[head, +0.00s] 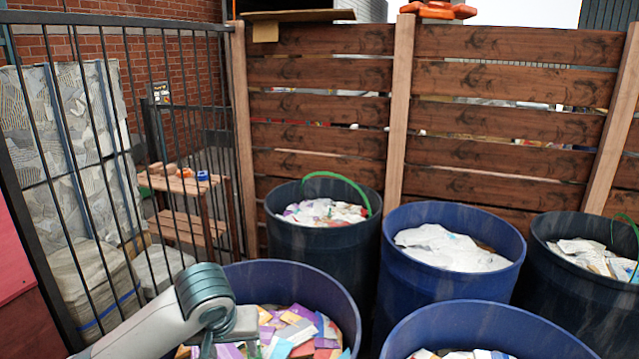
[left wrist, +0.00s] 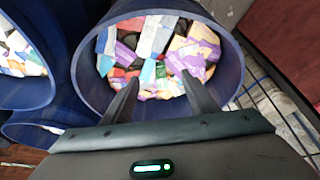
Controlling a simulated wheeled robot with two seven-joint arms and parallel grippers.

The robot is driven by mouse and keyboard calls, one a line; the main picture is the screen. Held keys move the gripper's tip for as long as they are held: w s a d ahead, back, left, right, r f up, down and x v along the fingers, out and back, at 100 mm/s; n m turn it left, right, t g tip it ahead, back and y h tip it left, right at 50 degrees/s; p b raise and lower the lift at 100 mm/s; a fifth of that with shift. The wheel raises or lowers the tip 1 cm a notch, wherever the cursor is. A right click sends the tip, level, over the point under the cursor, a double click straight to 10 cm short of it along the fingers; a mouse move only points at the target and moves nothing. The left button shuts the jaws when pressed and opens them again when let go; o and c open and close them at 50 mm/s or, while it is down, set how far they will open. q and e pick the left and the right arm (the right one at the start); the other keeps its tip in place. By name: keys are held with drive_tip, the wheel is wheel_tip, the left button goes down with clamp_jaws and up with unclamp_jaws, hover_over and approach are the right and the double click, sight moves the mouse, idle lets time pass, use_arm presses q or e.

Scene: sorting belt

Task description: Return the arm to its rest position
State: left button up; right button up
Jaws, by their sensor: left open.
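My left arm (head: 185,315) comes in from the lower left in the head view, reaching over the near-left blue barrel (head: 335,292). That barrel holds colourful cartons and paper pieces. In the left wrist view my left gripper (left wrist: 160,85) is open, its two dark fingers apart and pointing at the barrel's contents (left wrist: 155,50). Nothing shows between the fingers. The rim of the blue barrel (left wrist: 238,62) surrounds the contents there. In the head view the fingertips are mostly out of sight at the lower edge. My right gripper is not in either view.
Other barrels stand close by: a dark one with a green hoop (head: 290,235), a blue one with white paper (head: 430,285), a dark one at right (head: 560,300), and a blue one in front (head: 500,338). A metal fence (head: 120,19) is at left; a wooden fence (head: 320,72) is behind.

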use_arm(q)
drive_tip(key=s+d+f+m+h, duration=0.1)
drive_tip(key=s+d+f+h, duration=0.1)
drive_tip(key=s+f, duration=0.55)
drive_tip(key=s+d+f+m+h, duration=0.1)
drive_tip(key=s+d+f+m, duration=0.15)
drive_tip(key=s+f, duration=0.45)
drive_tip(key=s+a+f+y, duration=0.1)
drive_tip(key=s+a+f, duration=0.4)
drive_tip(key=s, duration=0.4)
drive_tip(key=s+a+f+y, duration=0.1)
drive_tip(key=s+a+f, duration=0.35)
drive_tip(key=s, duration=0.45)
wheel_tip(320, 180, down, 32)
drive_tip(key=s+g+b, duration=0.2)
drive_tip(key=b, duration=0.2)
drive_tip(key=s+a+f+g+b, duration=0.1)
drive_tip(key=s+a+f+b, duration=0.1)
drive_tip(key=s+f, duration=1.5)
drive_tip(key=shift+s+a+f+y+b, duration=0.35)
drive_tip(key=shift+a+f, duration=0.35)
drive_tip(key=shift+f, duration=0.95)
drive_tip(key=shift+f+m, duration=0.1)
drive_tip(key=shift+m, duration=0.15)
